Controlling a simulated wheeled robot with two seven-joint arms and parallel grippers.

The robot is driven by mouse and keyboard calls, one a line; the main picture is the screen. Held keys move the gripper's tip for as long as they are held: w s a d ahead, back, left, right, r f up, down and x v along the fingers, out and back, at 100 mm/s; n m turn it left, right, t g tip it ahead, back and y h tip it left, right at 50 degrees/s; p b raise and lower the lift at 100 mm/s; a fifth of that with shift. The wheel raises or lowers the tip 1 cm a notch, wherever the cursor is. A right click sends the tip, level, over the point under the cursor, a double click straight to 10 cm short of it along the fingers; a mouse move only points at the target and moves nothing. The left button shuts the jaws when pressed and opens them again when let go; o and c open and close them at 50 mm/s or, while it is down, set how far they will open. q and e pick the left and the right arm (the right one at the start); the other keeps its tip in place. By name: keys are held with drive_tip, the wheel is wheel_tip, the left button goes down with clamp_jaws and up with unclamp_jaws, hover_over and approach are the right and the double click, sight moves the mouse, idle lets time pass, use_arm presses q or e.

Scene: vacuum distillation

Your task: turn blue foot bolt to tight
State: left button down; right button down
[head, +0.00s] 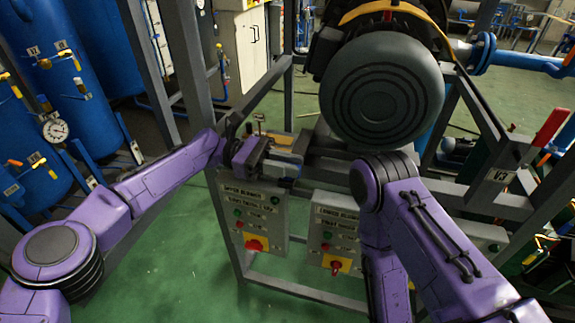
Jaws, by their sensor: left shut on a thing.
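My left gripper (288,168) is at the grey frame beam, left of and below the large round machine. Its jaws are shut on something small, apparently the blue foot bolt. The bolt itself is hidden by the gripper, and I cannot tell how far it is turned. A small upright metal bolt or pin (259,121) stands just behind the gripper. My right arm comes in from the lower right, bends in front of the machine and runs down out of the picture. Its gripper is not in view.
The round grey machine end (382,92) overhangs the frame. Two control boxes (246,196) and (326,212) hang below the beam, with red knobs. Blue tanks (85,95) stand at left. A red-handled lever (549,127) is at right. Green floor is clear at lower left.

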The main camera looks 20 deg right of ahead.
idle(0.3)
use_arm(q)
drive_tip(key=c, duration=1)
unclamp_jaws()
drive_tip(key=shift+d, duration=0.1)
drive_tip(key=shift+c, duration=0.2)
drive_tip(key=shift+r, duration=0.4)
drive_tip(key=r, duration=0.1)
drive_tip(key=r+b, duration=0.1)
drive_tip(key=r, duration=0.1)
drive_tip(key=shift+s, duration=0.35)
drive_tip(key=s+a+r+b, duration=0.3)
drive_tip(key=s+r, duration=0.6)
drive_tip(key=s, duration=0.4)
drive_tip(key=shift+a, duration=0.45)
